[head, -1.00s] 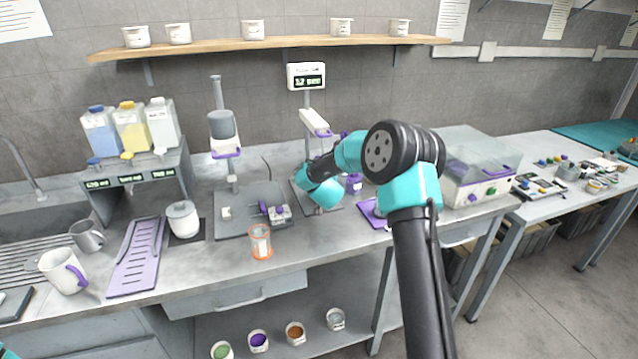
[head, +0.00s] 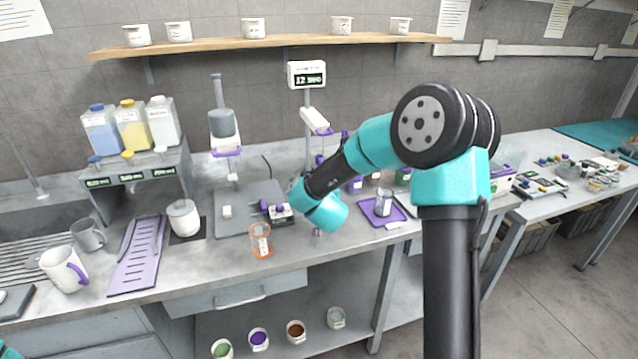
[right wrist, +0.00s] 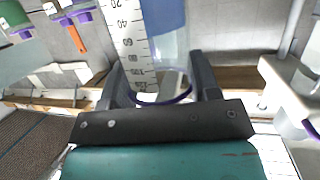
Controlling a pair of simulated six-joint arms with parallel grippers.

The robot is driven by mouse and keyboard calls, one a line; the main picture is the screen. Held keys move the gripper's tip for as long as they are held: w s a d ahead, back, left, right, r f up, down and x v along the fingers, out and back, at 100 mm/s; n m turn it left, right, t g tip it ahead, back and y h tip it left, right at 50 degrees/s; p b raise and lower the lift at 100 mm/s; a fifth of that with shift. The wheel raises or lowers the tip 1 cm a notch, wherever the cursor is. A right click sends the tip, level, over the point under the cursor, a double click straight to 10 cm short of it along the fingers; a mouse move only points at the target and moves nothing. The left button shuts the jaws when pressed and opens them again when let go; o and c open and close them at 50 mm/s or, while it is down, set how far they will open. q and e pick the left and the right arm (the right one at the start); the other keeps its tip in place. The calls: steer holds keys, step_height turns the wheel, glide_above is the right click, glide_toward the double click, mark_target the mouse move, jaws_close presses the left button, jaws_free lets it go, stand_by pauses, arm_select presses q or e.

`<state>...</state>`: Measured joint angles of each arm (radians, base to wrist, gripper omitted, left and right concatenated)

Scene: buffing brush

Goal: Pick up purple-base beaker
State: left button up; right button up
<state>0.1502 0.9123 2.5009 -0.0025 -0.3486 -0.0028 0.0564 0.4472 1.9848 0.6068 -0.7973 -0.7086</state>
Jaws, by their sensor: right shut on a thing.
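The beaker (right wrist: 132,40) shows in the right wrist view as a clear graduated cylinder with a purple rim and blue contents. It appears upside down there, and its base is outside the picture. My right gripper (right wrist: 158,68) is shut on it, one finger on each side. In the head view the right wrist is over the front middle of the bench, and my arm hides most of the held beaker and the fingers. My left gripper is not in view.
An orange-rimmed beaker (head: 260,240) stands near the bench's front edge, left of my right wrist. A purple tray (head: 372,218) holding a small cup (head: 383,202) lies right of it. A lilac rack (head: 135,262) and mug (head: 62,270) are left.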

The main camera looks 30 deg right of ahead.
steer(key=shift+v, duration=0.85)
steer(key=shift+a+f, duration=0.15)
